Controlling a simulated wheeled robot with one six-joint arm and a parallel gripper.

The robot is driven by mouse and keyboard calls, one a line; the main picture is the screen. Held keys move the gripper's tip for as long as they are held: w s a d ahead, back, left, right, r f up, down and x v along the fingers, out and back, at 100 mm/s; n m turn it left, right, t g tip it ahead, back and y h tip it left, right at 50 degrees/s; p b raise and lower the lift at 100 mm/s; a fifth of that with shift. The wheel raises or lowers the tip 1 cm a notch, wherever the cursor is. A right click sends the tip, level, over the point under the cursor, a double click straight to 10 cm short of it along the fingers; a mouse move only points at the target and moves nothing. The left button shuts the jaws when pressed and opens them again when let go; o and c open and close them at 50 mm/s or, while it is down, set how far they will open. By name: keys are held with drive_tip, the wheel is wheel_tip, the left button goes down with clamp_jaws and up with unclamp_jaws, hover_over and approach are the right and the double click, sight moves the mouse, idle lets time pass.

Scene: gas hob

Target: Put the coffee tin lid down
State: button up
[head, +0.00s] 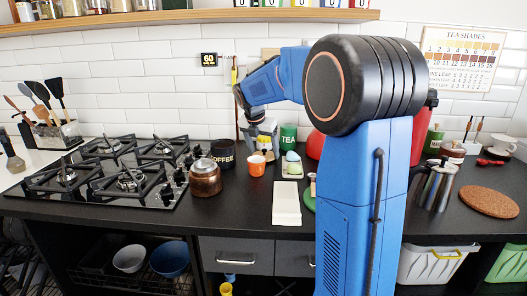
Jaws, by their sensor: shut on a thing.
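The coffee tin (222,155) is black with white lettering. It stands on the dark counter just right of the gas hob, and its top looks open. My gripper (264,143) points down, right of the tin and behind the orange cup (257,169). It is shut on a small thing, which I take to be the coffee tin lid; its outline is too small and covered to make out. I cannot tell whether the held thing touches the counter.
A green tea tin (288,135) and a red object (315,145) are right of my gripper. A white board (286,205) lies in front. My arm hides part of the counter. A cork mat (489,202) lies far right.

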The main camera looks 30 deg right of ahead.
drive_tip(key=shift+f, duration=0.2)
drive_tip(key=o, duration=0.8)
drive_tip(key=shift+f, duration=0.1)
drive_tip(key=v, duration=1.2)
